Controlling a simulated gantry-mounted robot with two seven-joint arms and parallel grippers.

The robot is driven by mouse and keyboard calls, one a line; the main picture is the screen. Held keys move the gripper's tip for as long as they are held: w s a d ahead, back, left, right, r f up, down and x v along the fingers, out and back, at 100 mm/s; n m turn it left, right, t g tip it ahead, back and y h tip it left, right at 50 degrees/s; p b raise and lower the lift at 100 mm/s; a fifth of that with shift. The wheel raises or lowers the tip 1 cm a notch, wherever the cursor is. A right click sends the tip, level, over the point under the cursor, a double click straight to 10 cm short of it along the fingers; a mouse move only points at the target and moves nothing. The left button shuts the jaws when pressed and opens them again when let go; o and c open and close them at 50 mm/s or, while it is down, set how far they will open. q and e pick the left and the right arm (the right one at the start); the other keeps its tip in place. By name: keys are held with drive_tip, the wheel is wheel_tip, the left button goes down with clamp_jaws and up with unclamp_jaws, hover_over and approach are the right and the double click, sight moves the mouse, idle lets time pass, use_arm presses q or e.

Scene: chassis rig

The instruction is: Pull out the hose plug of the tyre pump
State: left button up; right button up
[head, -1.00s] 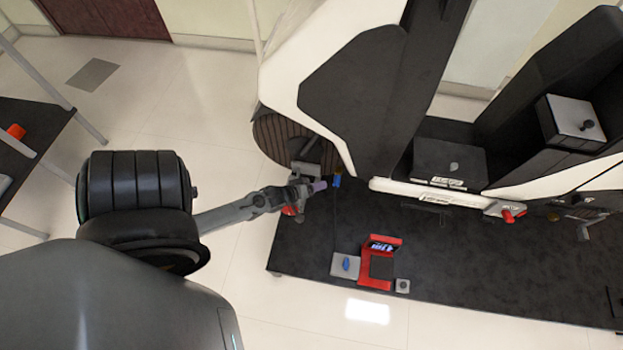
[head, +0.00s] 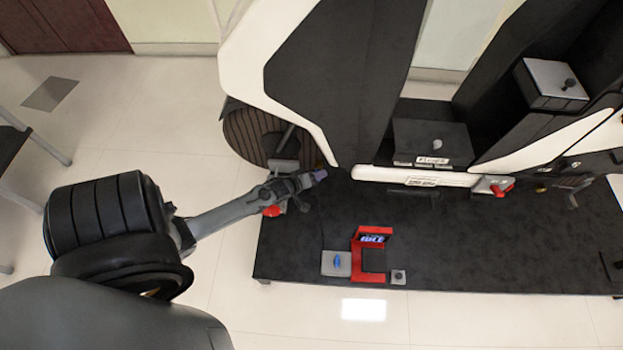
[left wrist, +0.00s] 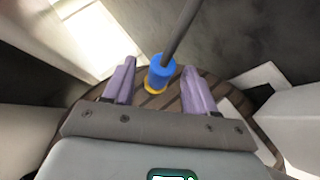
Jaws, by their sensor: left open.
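The hose plug (left wrist: 163,73) is a blue cylinder with a yellow ring at its lower end, in the left wrist view. A dark hose (left wrist: 181,28) runs from its top toward the upper edge. My left gripper (head: 319,175) is open, its purple fingers on either side of the plug in the left wrist view; I see no contact. In the head view the fingertips hide the blue plug. A red unit with a lit display (head: 371,238), perhaps the tyre pump, stands on the black platform, beside a grey box with a blue knob (head: 337,263).
The large black-and-white chassis (head: 345,80) rises behind the gripper. A round ribbed brown disc (head: 244,132) lies just left of it. A small grey block (head: 398,277) sits beside the red unit. The black platform (head: 480,250) is mostly clear to the right.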

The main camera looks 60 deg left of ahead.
use_arm(q)
drive_tip(key=shift+a, duration=0.1)
drive_tip(key=shift+c, duration=0.3)
clamp_jaws()
drive_tip(key=shift+s+d, duration=0.15)
drive_tip(key=shift+d, duration=0.1)
drive_tip(key=shift+d+p, duration=0.15)
drive_tip(key=shift+p, duration=0.15)
drive_tip(key=shift+s+d+f+p, duration=0.2)
drive_tip(key=shift+s+d+p, duration=0.35)
drive_tip(key=shift+d, duration=0.35)
drive_tip(key=shift+s+d+f+p, duration=0.15)
drive_tip(key=shift+s+d+p, duration=0.25)
drive_tip(key=shift+s+d, duration=0.35)
drive_tip(key=shift+w+d, duration=0.15)
drive_tip(key=shift+d, duration=0.1)
